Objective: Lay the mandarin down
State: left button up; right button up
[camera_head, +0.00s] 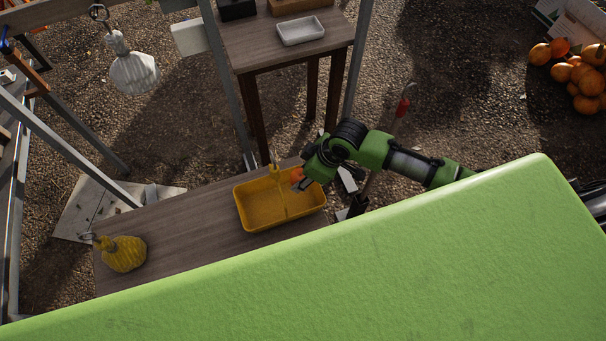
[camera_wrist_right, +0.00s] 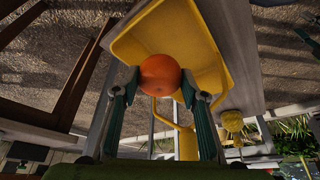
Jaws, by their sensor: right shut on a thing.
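The mandarin (camera_wrist_right: 160,75) is round and orange, held between the two fingers of my right gripper (camera_wrist_right: 160,88). In the head view the mandarin (camera_head: 297,175) shows as a small orange patch at the tip of my right gripper (camera_head: 300,182). It is over the right part of a yellow tray (camera_head: 250,222) on a wooden table. The tray (camera_wrist_right: 133,45) is behind the mandarin in the right wrist view. I cannot tell whether the mandarin touches the tray. My left gripper is not in view.
A yellow ribbed object (camera_head: 124,254) stands at the left of the wooden table (camera_head: 185,235). A hanging scale part (camera_head: 134,72) is at upper left. A white tray (camera_head: 301,31) sits on a second table. Oranges (camera_head: 586,82) are piled at upper right. Bare tabletop lies left of the yellow tray.

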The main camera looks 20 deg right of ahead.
notch_tip(320, 180, down, 2)
jog(key=shift+f+b, duration=0.2)
jog(key=shift+b, duration=0.9)
jog(key=shift+f+b, duration=1.45)
jog(key=shift+f, duration=1.7)
jog(key=shift+f+b, duration=0.4)
jog(key=shift+f, duration=0.55)
jog(key=o, duration=1.3)
jog(key=shift+r, duration=0.1)
notch_tip(320, 180, up, 13)
jog(key=p, duration=1.3)
jog(key=shift+p, duration=0.4)
